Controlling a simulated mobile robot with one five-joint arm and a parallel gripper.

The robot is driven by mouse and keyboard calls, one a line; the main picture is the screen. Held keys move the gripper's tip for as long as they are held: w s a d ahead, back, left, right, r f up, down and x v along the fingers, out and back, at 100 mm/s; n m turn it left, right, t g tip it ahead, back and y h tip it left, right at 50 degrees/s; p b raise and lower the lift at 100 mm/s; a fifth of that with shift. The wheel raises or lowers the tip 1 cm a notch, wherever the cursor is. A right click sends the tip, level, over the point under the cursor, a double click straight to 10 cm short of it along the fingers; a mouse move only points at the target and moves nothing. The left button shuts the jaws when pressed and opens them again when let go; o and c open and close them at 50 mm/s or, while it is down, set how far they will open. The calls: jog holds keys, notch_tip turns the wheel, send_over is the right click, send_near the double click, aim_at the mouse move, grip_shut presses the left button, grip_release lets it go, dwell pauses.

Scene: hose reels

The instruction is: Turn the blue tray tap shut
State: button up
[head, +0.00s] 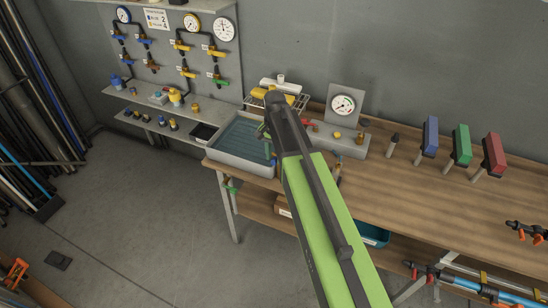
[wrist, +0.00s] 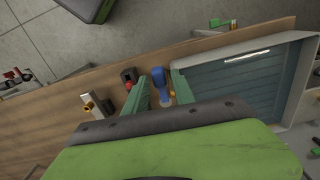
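The blue tap handle (wrist: 158,77) stands between the two green fingers of my gripper (wrist: 161,84) in the wrist view. The fingers are apart, with a narrow gap showing on each side of the handle. In the head view only a bit of blue (head: 273,161) shows at the tray's right edge, beside my arm. The grey tray (head: 243,169) with a dark teal inside sits at the left end of the bench; it also shows at the right of the wrist view (wrist: 235,75). My green arm hides most of the tap in the head view.
A red-handled fitting (wrist: 128,79) and a pale block with brass (wrist: 95,104) lie left of the fingers. A pressure gauge (head: 343,105) stands behind on the wooden bench (head: 415,200). Blue (head: 430,136), green (head: 462,145) and red (head: 493,154) holders stand to the right.

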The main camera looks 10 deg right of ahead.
grip_shut()
jog(key=shift+a, duration=0.1)
jog(key=w+m, duration=0.6)
jog(key=m, duration=1.1)
jog(key=shift+w+a, duration=0.35)
jog(key=shift+m, duration=0.3)
